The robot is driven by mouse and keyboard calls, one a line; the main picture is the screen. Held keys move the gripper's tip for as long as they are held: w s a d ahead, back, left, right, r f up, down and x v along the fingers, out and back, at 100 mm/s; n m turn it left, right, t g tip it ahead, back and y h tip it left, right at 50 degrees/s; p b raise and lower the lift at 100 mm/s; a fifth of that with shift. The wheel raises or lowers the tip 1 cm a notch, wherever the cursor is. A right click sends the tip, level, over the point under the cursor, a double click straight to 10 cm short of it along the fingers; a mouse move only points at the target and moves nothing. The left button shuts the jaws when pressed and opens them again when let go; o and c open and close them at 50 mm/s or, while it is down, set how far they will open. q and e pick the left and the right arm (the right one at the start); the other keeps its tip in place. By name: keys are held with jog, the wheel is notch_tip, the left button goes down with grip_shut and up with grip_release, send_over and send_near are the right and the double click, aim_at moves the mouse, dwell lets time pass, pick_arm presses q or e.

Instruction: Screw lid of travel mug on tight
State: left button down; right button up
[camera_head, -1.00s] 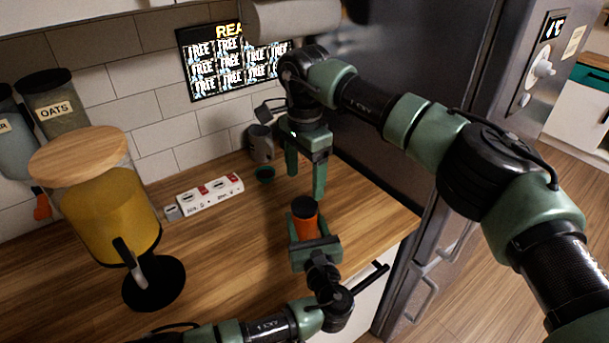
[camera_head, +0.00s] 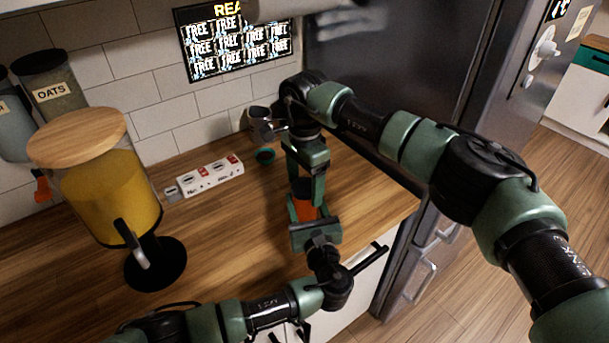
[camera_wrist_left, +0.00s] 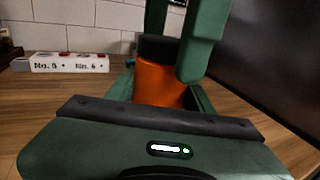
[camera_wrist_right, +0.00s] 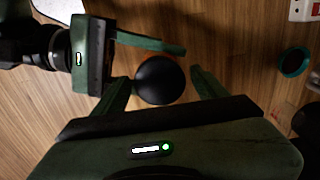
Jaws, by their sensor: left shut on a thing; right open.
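The travel mug (camera_head: 306,210) is orange and stands upright on the wooden counter. Its black lid (camera_wrist_right: 160,80) sits on top of it. My left gripper (camera_head: 308,215) is shut on the mug's body from the front; the orange body also shows between its fingers in the left wrist view (camera_wrist_left: 160,82). My right gripper (camera_head: 305,180) points straight down from above, open, with one finger on each side of the lid. In the right wrist view there is a gap between the fingers and the lid. How tight the lid sits cannot be told.
A white labelled box (camera_head: 211,174) and a small dark teal-rimmed round item (camera_head: 265,156) lie behind the mug. A grey cup (camera_head: 258,120) stands near the wall. A juice dispenser (camera_head: 110,195) stands at the left, and a dark fridge (camera_head: 405,60) at the right.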

jog(key=shift+c, duration=0.3)
jog(key=c, duration=1.4)
jog(key=m, duration=0.5)
jog(key=shift+o, duration=0.2)
jog(key=m, duration=0.9)
jog(key=shift+f+m, duration=0.1)
jog(key=shift+m, duration=0.2)
jog(key=shift+c, duration=0.2)
jog(key=m, duration=0.4)
